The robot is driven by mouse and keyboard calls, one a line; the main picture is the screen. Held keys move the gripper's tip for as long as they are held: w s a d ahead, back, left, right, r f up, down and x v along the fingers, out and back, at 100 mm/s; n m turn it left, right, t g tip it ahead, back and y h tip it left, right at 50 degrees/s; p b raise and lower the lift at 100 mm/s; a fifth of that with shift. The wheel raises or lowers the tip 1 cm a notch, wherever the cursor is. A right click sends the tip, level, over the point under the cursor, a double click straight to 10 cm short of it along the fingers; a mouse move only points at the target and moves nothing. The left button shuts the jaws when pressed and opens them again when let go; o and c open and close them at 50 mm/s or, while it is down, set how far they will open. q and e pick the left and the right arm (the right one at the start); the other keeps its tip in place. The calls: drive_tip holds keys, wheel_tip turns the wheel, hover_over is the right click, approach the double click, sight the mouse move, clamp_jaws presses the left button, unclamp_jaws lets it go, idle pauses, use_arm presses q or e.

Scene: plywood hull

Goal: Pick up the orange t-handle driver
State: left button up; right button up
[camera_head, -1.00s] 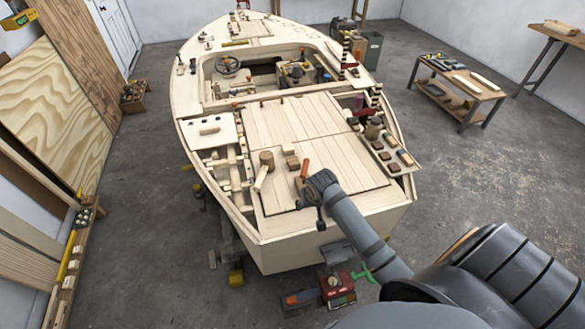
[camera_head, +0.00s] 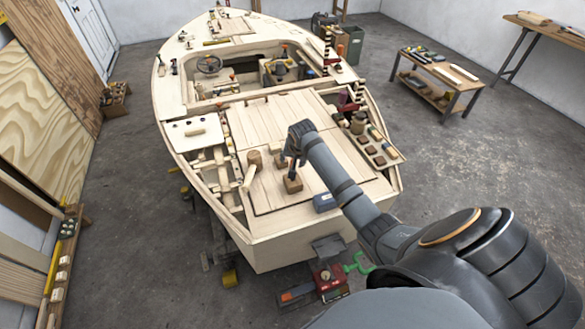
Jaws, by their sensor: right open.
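My right gripper (camera_head: 292,164) reaches in from the lower right and points down over the boat's rear deck. It is open, with its fingers just above a small brown wooden block (camera_head: 292,184). No orange handle shows clearly at the block now; my gripper and wrist cover that spot, so I cannot tell whether the fingers are around the driver or touching it. My left gripper is not in view.
A wooden mallet (camera_head: 252,169) lies just left of my gripper. A blue item (camera_head: 325,202) sits to the right, beside my forearm. A tray of small blocks (camera_head: 378,150) lines the right side. The front deck planks (camera_head: 275,125) are mostly clear.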

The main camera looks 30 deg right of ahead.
drive_tip(key=shift+d+f, duration=0.15)
drive_tip(key=shift+f, duration=0.05)
drive_tip(key=x, duration=0.1)
drive_tip(key=p+x, duration=0.1)
drive_tip(key=x, duration=0.3)
drive_tip(key=shift+d, duration=0.35)
drive_tip(key=shift+s, duration=0.1)
clamp_jaws()
drive_tip(key=shift+r, duration=0.1)
